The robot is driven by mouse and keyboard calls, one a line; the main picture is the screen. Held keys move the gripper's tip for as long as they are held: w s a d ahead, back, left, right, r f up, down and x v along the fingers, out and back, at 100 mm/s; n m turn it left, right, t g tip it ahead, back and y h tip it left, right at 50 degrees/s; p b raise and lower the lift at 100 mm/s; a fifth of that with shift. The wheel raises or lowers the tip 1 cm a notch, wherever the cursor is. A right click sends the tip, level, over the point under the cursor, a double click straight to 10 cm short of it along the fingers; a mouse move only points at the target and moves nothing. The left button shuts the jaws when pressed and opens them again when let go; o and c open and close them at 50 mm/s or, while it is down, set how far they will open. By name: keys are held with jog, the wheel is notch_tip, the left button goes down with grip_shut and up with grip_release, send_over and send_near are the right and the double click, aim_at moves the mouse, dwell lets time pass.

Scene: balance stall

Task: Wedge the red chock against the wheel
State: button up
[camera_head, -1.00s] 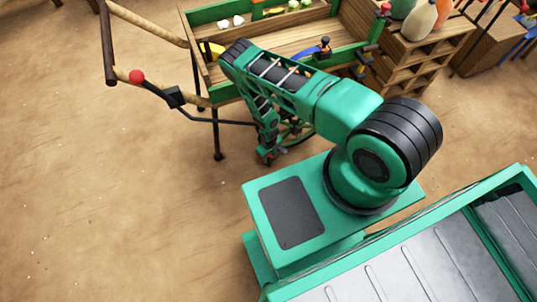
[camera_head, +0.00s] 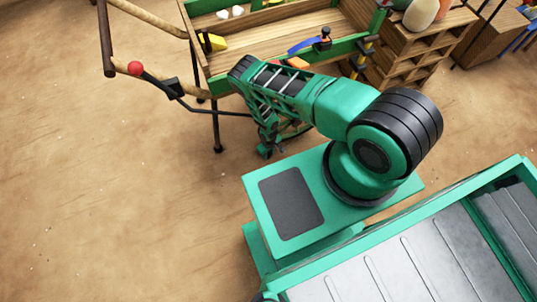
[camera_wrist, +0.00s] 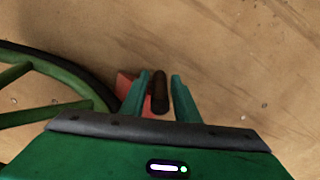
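The red chock (camera_wrist: 124,86) lies on the ground in the wrist view, close to the rim of the cart's wheel (camera_wrist: 85,62). Whether they touch is hidden behind my left finger. My gripper (camera_wrist: 160,80) is low over the chock, with its two green fingers apart. A dark brown upright peg (camera_wrist: 160,92) stands between the fingers, with slim gaps beside it; it looks like the chock's handle. In the head view, my gripper (camera_head: 265,150) is down by the cart's wheel, and my arm hides most of the wheel. I cannot make out the chock there.
The wooden cart (camera_head: 235,85) stands ahead, with leg (camera_head: 217,130) and long handles on its left. A lever with a red knob (camera_head: 135,68) juts out left. A wooden shelf (camera_head: 420,55) stands right of the cart. The sandy ground at left is clear.

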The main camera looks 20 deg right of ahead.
grip_shut()
jog(key=shift+d, duration=0.1)
jog(key=shift+d, duration=1.55)
jog(key=shift+o, duration=2.2)
grip_release()
